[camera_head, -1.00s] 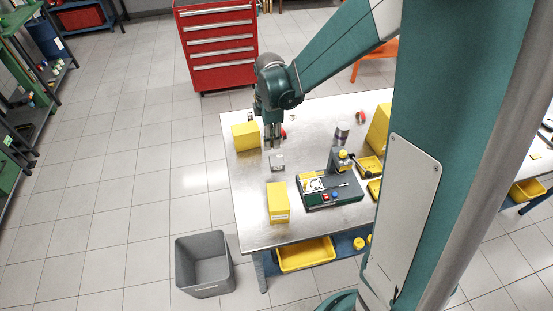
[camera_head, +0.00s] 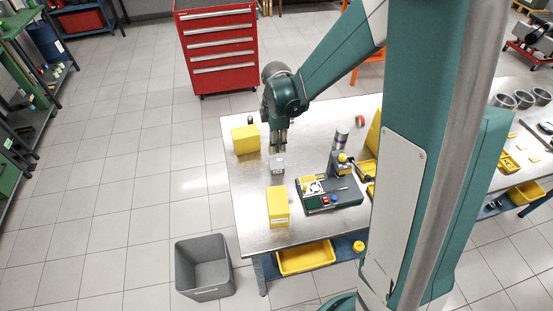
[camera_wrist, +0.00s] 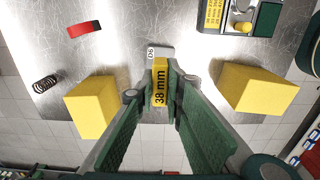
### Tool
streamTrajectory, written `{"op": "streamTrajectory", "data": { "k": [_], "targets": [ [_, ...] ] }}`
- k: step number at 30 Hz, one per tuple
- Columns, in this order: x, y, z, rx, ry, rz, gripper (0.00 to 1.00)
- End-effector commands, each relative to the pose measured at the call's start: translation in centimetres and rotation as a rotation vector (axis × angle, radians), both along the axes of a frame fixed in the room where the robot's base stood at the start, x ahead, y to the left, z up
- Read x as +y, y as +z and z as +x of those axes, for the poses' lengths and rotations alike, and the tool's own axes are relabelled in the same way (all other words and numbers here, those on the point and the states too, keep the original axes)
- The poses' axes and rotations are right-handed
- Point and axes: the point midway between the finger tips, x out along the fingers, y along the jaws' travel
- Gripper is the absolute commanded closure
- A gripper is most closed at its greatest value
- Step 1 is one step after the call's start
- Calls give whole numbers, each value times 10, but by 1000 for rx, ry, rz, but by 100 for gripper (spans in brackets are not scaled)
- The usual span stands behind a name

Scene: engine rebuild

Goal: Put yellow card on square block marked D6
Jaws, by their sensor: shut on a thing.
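The yellow card (camera_wrist: 160,88), printed "38 mm", is held between the two fingers of my gripper (camera_wrist: 161,102) in the wrist view. The small grey square block (camera_wrist: 151,54) shows just past the card, with its marking, which looks like D6, on a white face turned in the picture. In the head view the block (camera_head: 277,167) sits on the metal table, and my gripper (camera_head: 278,150) is just behind and above it. The card cannot be made out in the head view. Whether the card touches the block, I cannot tell.
Two yellow boxes, one behind left (camera_head: 245,139) and one in front (camera_head: 278,207), flank the block. A green fixture (camera_head: 330,194) stands to the right. A red part (camera_wrist: 84,29) and a black spring (camera_wrist: 45,83) lie nearby. A grey bin (camera_head: 204,266) is on the floor.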

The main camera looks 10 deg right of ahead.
Motion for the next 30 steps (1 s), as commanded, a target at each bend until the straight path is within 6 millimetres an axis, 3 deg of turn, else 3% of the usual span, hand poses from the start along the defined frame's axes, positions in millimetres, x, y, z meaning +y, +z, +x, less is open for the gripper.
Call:
{"op": "streamTrajectory", "data": {
  "k": [9,23,30],
  "targets": [
    [0,-30,0,0,0,0,99],
    [0,-34,0,0,0,0,99],
    [0,-50,0,0,0,0,99]
  ]
}}
